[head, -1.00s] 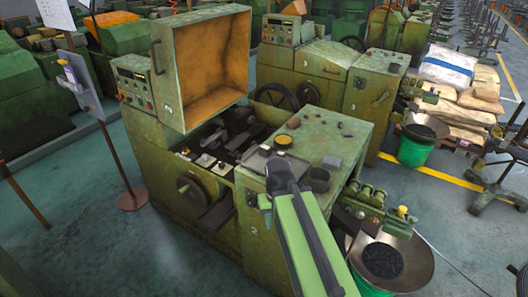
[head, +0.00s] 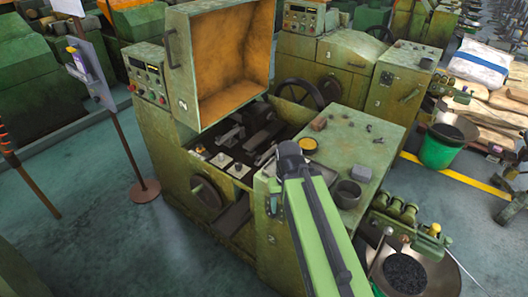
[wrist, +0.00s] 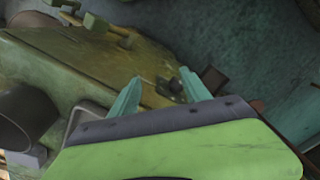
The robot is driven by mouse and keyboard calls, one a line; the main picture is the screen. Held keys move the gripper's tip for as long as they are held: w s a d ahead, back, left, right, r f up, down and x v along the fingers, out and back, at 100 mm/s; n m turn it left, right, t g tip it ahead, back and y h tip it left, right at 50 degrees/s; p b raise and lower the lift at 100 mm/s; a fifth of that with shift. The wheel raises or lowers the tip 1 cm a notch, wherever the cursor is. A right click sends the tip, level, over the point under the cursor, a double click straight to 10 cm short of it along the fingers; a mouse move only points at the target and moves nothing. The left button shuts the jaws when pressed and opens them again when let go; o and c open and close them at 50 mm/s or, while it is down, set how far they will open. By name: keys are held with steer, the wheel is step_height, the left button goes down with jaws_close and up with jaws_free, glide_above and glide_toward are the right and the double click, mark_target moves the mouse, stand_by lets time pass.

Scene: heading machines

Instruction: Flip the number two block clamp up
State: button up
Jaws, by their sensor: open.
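The machine marked 2 (head: 271,239) stands in the middle of the head view with its orange-lined lid (head: 235,65) raised. In its open bed are small white plates (head: 222,160) in a row with a light metal lever (head: 230,134) behind them. I cannot read numbers on the plates or tell which clamp is number two. My green arm reaches over the machine's right-hand top; its fingers are hidden there. In the wrist view my gripper (wrist: 160,88) is open and empty, its teal fingers apart. A small dark knobbed part (wrist: 170,88) shows between and beyond them.
The machine's top holds a yellow-topped round tin (head: 309,145), a dark cup (head: 347,194) and a grey block (head: 361,174). A metal bowl of dark parts (head: 440,268) is at lower right. A sign post (head: 122,150) stands left. Floor is clear at front left.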

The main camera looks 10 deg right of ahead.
steer(key=shift+w+d+f, duration=0.1)
steer(key=shift+w+d, duration=0.1)
steer(key=shift+d, duration=0.05)
steer(key=shift+c, duration=0.3)
